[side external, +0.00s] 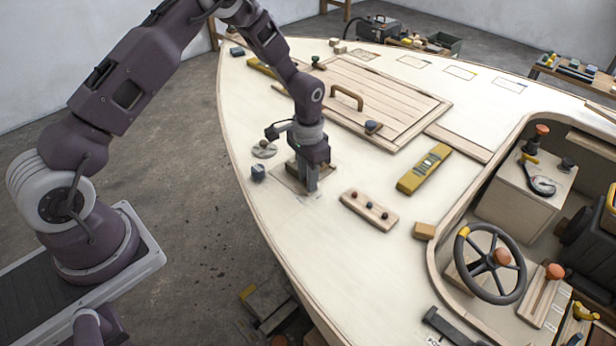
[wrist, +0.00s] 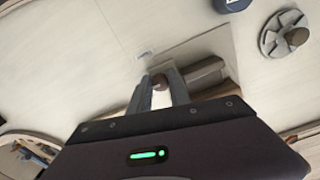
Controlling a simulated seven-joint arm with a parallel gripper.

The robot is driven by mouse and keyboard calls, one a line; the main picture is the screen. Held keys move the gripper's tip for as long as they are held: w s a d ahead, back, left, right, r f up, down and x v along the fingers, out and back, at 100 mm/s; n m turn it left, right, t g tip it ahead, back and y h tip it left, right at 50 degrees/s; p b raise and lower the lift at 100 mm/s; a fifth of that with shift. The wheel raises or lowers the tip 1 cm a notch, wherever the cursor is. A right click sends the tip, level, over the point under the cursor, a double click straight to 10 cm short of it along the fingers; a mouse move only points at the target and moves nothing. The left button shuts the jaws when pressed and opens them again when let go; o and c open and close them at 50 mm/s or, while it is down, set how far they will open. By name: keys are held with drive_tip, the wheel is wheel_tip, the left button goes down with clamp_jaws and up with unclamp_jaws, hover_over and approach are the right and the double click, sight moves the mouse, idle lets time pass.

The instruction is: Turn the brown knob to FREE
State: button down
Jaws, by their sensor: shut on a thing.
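My gripper (side external: 311,185) points down at the left part of the pale plywood deck. In the wrist view its two fingers (wrist: 160,94) are shut on the brown knob (wrist: 161,81), whose rounded end shows between them. Brown wooden pieces (wrist: 205,73) lie beside the knob on a square outlined plate (wrist: 222,47). A small marking (wrist: 145,54) sits on the deck near the plate's corner, too small to read. In the side view the gripper hides the knob. I cannot tell which setting the knob points to.
A wooden strip with small knobs (side external: 369,210) and a yellow level (side external: 425,168) lie to the right. The slatted hatch (side external: 375,105) with its handle is behind.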

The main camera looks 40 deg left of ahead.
drive_tip(key=c, duration=1.2)
unclamp_jaws()
wheel_tip(320, 180, up, 8)
drive_tip(key=shift+r, duration=0.1)
drive_tip(key=shift+d, duration=0.1)
